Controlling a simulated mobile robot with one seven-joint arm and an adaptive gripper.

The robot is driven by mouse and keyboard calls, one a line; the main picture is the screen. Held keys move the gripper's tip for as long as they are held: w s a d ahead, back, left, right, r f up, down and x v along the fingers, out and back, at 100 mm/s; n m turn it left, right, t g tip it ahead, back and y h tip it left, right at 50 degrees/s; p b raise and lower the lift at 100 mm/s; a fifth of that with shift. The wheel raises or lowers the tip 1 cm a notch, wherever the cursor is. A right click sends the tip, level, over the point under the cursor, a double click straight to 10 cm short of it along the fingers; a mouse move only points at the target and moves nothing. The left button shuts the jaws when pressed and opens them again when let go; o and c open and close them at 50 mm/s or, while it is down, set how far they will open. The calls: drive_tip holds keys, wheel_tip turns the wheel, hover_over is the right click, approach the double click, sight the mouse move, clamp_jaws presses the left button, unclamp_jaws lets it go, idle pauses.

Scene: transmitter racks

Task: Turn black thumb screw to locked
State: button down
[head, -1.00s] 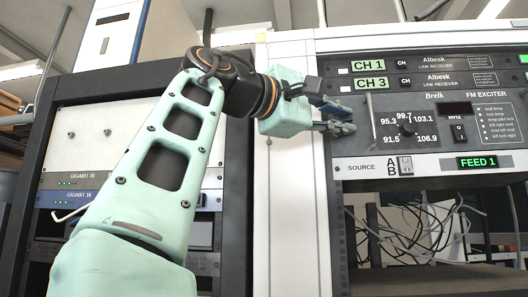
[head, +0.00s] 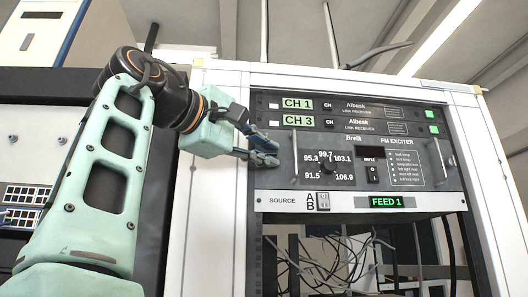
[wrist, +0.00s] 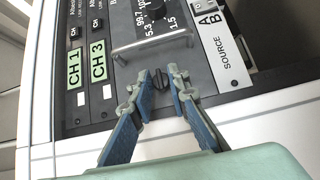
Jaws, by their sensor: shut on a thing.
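The black thumb screw (wrist: 160,79) is at the left edge of the FM exciter panel (head: 430,165), beside its metal handle. In the wrist view it sits between the two fingertips of my gripper (wrist: 160,76), which is shut on it. In the head view, my gripper (head: 268,152) reaches the panel's left edge from the left, and its fingers hide the screw. The lock marking and the screw's exact turn are too small to tell.
The panel handle (wrist: 150,42) stands out close to the fingertips. The tuning knob (head: 326,167) is further right. Link receivers (head: 365,107) are above, and the source strip (head: 285,203) with its A/B switch is below. Loose cables (head: 330,250) hang under it.

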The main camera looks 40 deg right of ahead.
drive_tip(key=shift+r, duration=0.1)
drive_tip(key=c, duration=1.8)
unclamp_jaws()
drive_tip(key=shift+w, duration=0.1)
drive_tip(key=shift+c, duration=0.2)
drive_tip(key=shift+w+a+h, duration=0.1)
drive_tip(key=shift+w+h, duration=0.15)
drive_tip(key=shift+h, duration=0.05)
drive_tip(key=shift+f+n+h, duration=0.3)
drive_tip(key=shift+n+h, duration=0.1)
drive_tip(key=shift+n, duration=0.3)
